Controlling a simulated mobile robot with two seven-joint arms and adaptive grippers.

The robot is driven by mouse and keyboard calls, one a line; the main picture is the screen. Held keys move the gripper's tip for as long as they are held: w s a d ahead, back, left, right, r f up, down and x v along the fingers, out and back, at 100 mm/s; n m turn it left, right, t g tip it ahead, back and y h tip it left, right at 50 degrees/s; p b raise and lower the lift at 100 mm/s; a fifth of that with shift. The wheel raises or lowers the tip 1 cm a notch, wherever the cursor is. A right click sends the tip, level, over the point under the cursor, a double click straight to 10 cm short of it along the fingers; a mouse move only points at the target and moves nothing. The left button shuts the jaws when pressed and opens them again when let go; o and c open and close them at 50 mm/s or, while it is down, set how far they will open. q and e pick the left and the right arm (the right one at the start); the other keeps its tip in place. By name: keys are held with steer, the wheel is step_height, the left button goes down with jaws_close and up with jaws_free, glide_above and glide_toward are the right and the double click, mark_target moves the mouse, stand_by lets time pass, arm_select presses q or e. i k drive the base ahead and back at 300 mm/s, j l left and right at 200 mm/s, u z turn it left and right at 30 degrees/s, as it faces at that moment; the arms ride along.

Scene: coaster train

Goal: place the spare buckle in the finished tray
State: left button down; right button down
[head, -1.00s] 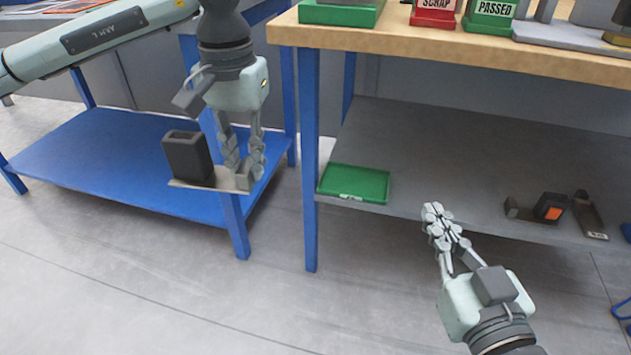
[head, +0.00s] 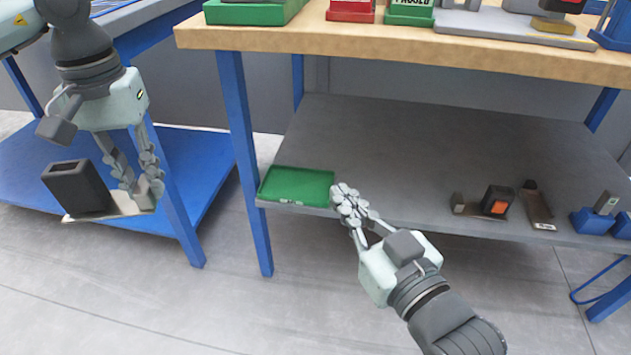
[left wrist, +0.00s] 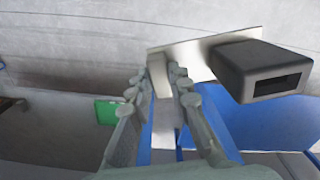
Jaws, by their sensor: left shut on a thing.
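The spare buckle (head: 77,187), a black block with a slot in its end on a flat metal plate, hangs in my left gripper (head: 146,190). In the left wrist view, the fingers (left wrist: 158,80) are shut on an upright metal tab of the plate, and the black block (left wrist: 245,68) sticks out to the right. A green tray (head: 297,185), apparently the finished tray, lies empty at the left front of the grey lower shelf. It also shows in the left wrist view (left wrist: 106,112). My right gripper (head: 350,204) looks shut and empty, just right of the tray.
The grey shelf (head: 400,150) holds a black block with an orange face (head: 497,201), a dark plate (head: 538,210) and blue holders (head: 590,221) at right. A blue table leg (head: 245,160) stands between the held buckle and the tray. The wooden tabletop (head: 400,42) overhangs the shelf.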

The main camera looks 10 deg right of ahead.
mark_target(297, 187)
steer(key=i+l, duration=0.1)
steer(key=l, duration=0.9)
steer(key=i+l, duration=0.15)
steer(key=l, duration=0.35)
steer(key=i+l, duration=0.25)
steer(key=i, duration=0.25)
